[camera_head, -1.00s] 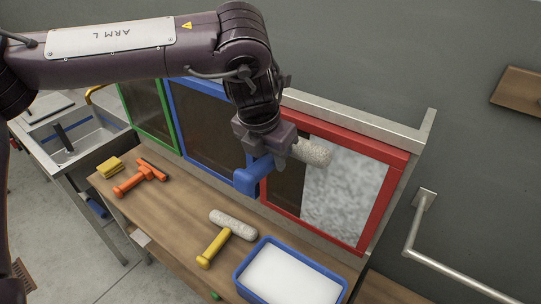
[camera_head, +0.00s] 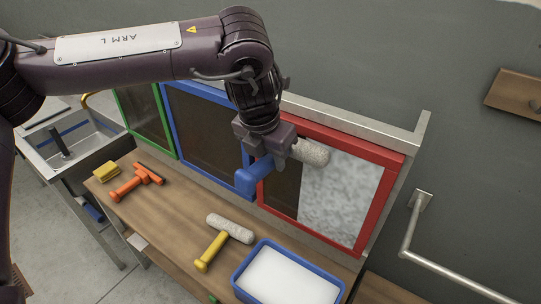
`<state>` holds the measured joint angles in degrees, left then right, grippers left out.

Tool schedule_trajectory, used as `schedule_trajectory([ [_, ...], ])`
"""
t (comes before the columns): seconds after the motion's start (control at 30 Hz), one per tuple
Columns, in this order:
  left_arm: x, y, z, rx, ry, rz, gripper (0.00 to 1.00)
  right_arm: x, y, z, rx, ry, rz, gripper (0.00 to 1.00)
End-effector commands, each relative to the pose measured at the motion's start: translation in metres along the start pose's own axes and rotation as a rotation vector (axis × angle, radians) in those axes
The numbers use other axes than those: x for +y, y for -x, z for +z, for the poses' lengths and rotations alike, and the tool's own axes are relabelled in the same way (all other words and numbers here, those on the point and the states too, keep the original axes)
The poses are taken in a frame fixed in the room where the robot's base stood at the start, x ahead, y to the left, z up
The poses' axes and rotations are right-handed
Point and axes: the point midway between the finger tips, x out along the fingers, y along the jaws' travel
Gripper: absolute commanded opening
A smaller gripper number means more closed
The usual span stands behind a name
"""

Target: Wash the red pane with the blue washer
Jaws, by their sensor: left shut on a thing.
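The red pane (camera_head: 341,203) is the rightmost framed pane behind the bench. Whitish suds cover its right and middle part, while a strip at its left (camera_head: 282,189) is dark and bare. My left gripper (camera_head: 266,152) is shut on the blue-handled washer (camera_head: 254,179), in front of the pane's upper left. The washer's pale fuzzy roller head (camera_head: 311,152) lies at the pane's upper part, by the edge of the suds; whether it touches the glass I cannot tell. My right gripper is not in view.
On the wooden bench (camera_head: 165,213) lie a yellow-handled washer (camera_head: 213,250), an orange squeegee (camera_head: 128,188) and a yellow sponge (camera_head: 106,172). A blue tray (camera_head: 240,286) with white liquid stands at the front. Blue (camera_head: 175,125) and green (camera_head: 164,125) framed panes stand left; a metal rail (camera_head: 407,232) is at right.

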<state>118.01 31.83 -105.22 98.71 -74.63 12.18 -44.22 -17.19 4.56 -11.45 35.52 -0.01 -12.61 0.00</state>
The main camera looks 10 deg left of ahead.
Motion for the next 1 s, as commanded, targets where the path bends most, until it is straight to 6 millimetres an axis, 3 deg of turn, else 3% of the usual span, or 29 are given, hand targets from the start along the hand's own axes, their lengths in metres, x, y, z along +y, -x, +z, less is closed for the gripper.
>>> schedule_trajectory([
  [0.27,0.000,-0.002,0.001,-0.003,0.001,-0.001,0.05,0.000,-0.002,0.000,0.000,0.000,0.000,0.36],
  [0.6,0.000,-0.030,-0.008,-0.002,0.002,-0.001,0.05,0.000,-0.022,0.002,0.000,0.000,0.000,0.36],
  [1.0,0.000,-0.049,-0.013,-0.002,0.001,-0.001,0.05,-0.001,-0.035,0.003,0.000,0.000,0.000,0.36],
])
